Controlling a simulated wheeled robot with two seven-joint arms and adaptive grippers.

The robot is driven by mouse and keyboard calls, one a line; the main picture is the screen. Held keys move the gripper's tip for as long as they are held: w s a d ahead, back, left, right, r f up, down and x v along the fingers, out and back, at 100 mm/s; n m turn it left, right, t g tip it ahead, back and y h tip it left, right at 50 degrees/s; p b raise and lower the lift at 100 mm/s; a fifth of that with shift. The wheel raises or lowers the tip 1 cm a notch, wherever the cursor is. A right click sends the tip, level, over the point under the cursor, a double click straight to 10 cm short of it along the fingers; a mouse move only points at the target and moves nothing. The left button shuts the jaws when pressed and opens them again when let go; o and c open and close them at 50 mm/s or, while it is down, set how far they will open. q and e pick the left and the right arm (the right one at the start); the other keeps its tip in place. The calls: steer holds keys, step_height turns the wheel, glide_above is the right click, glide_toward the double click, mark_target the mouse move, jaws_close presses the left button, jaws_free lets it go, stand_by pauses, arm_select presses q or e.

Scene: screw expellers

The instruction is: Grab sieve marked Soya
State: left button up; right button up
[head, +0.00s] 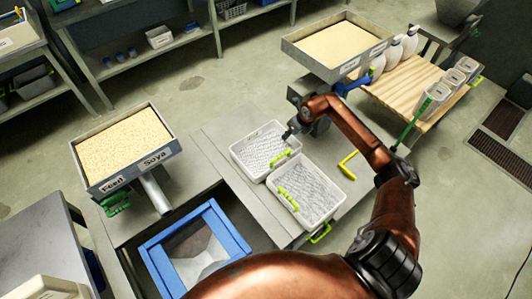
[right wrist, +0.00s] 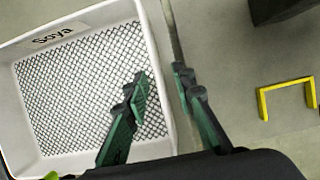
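The sieve marked Soya (right wrist: 90,95) is a white tray with a mesh floor; its label (right wrist: 53,35) is on the far inner wall in the right wrist view. In the head view, my right gripper (head: 289,134) is at the right wall of the farther of two white sieves (head: 238,157), whose label I cannot read there. In the right wrist view, my right gripper (right wrist: 162,82) is open, one finger inside the sieve and the other outside its right wall, with gaps at the wall. My left gripper is not in view.
A second white sieve (head: 310,195) with a green handle stands close in front. A yellow handle (head: 348,165) rises to the right. A hopper labelled Feed Soya (head: 125,150) is at left, another grain hopper (head: 338,45) behind. A blue-framed bin (head: 158,262) is in front.

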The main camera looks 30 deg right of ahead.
steer(key=shift+w+f, duration=0.1)
steer(key=shift+f, duration=0.15)
steer(key=shift+c, duration=0.4)
jaws_close()
